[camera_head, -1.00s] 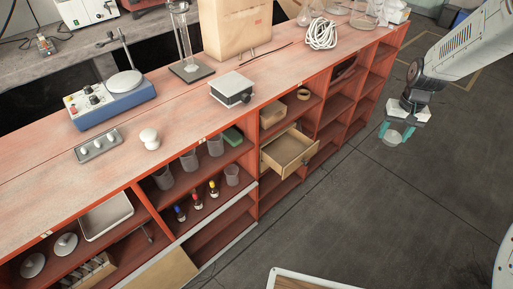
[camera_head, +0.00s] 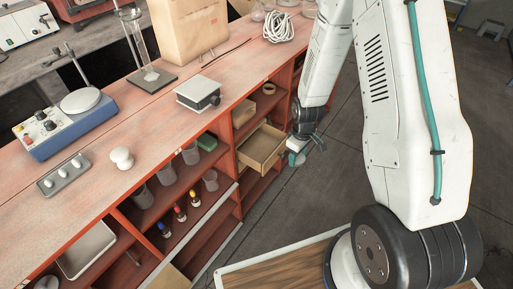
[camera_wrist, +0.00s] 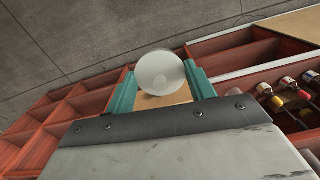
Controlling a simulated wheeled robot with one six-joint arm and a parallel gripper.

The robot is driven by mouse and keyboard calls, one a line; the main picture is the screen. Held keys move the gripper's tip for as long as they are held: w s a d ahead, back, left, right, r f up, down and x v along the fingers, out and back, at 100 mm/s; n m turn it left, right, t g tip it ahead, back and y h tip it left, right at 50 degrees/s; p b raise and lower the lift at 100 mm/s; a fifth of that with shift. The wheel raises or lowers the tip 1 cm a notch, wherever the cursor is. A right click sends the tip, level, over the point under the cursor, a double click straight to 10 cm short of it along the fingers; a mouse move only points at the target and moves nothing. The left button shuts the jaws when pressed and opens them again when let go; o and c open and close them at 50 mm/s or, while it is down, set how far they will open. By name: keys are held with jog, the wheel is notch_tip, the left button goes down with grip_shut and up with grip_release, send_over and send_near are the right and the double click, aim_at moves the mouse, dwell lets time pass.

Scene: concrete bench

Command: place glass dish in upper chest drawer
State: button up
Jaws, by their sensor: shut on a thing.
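The clear glass dish (camera_wrist: 160,72) is between the teal fingers of my gripper (camera_wrist: 161,82) in the wrist view. In the head view my gripper (camera_head: 299,150) is just right of an open wooden drawer, and the dish shows only as a small pale shape (camera_head: 297,160) under it. The drawer (camera_head: 262,147) is pulled out from the bench's shelving and looks empty. In the wrist view part of the tan drawer (camera_wrist: 165,100) shows behind the dish. A tan wooden box front (camera_head: 243,113) is above the open drawer; its exact tie to the drawer cannot be told.
The red shelving (camera_head: 225,163) surrounds the drawer. Bottles with coloured caps (camera_head: 180,211) and grey beakers (camera_head: 167,172) stand in compartments to the left. A grey box (camera_head: 198,93) is on the bench top above. The floor (camera_head: 300,200) in front is open.

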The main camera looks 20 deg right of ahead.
aim_at(302, 162)
jog(key=shift+s+d+f+n, duration=0.15)
jog(key=shift+s+f+n, duration=0.1)
jog(key=shift+s+f, duration=0.3)
jog(key=shift+s+d+f+n, duration=0.1)
jog(key=shift+s+f+n, duration=0.2)
jog(key=shift+s, duration=0.4)
jog(key=w+a+f, duration=0.1)
jog(key=w+a, duration=0.2)
jog(key=w, duration=0.2)
jog(key=w+a, duration=0.4)
jog(key=w, duration=0.1)
jog(key=w+a+f, duration=0.1)
jog(key=w+a, duration=0.3)
jog(key=w, duration=0.1)
jog(key=shift+w+a+f, duration=0.1)
jog(key=shift+f, duration=0.2)
jog(key=shift+w+a+f, duration=0.1)
jog(key=shift+f, duration=1.05)
jog(key=shift+w+f, duration=0.1)
jog(key=shift+f, duration=1)
jog(key=o, duration=0.7)
jog(key=shift+f, duration=0.15)
jog(key=shift+o, duration=0.2)
